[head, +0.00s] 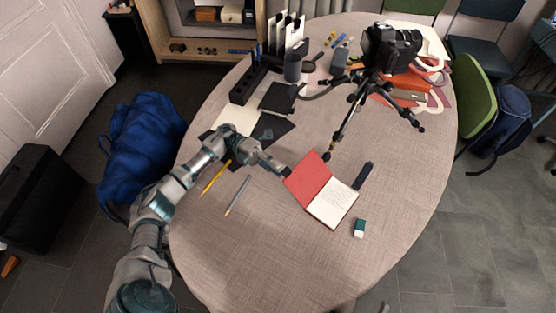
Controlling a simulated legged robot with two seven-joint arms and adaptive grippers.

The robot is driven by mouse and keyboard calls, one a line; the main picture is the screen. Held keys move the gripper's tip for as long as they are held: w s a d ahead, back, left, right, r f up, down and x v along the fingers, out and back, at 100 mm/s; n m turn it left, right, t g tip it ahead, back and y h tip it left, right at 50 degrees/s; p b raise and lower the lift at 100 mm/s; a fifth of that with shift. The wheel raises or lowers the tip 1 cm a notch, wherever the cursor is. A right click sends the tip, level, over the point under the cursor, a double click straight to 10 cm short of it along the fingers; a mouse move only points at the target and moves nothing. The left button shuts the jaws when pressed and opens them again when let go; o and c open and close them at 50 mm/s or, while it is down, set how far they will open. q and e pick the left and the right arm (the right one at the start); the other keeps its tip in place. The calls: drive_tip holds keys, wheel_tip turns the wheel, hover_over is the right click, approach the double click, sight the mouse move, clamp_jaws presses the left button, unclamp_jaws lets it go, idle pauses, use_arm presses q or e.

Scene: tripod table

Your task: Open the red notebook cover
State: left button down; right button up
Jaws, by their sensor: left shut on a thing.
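The red notebook (308,177) lies on the round table (250,260), near its middle. Its red cover is swung out to the left, and a white written page (332,203) shows on the right. My left gripper (287,173) is at the left edge of the red cover, shut on that edge. Whether the cover lies fully flat is hard to tell from this angle. My right gripper is not in view.
A tripod with a camera (390,48) stands behind the notebook, one leg close to it. A dark slim object (363,175) and an eraser (359,228) lie to the right. The table's front is clear.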

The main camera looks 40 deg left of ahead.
use_arm(q)
drive_tip(key=shift+f+b, duration=0.35)
drive_tip(key=shift+f, duration=0.3)
drive_tip(key=shift+a+f, duration=0.1)
drive_tip(key=shift+a, duration=0.35)
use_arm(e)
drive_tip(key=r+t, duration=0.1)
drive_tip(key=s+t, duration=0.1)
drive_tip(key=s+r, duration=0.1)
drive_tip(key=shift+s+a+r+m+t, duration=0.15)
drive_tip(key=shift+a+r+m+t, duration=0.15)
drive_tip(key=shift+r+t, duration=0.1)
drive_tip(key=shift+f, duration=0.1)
use_arm(q)
drive_tip(key=c, duration=1.4)
unclamp_jaws()
drive_tip(key=shift+w+a, duration=0.1)
drive_tip(key=shift+a, duration=0.15)
drive_tip(key=shift+w+a+f, duration=0.1)
drive_tip(key=shift+a+f, duration=0.05)
drive_tip(key=shift+a, duration=1.65)
drive_tip(key=shift+w+a+f, duration=0.1)
drive_tip(key=shift+a, duration=1.65)
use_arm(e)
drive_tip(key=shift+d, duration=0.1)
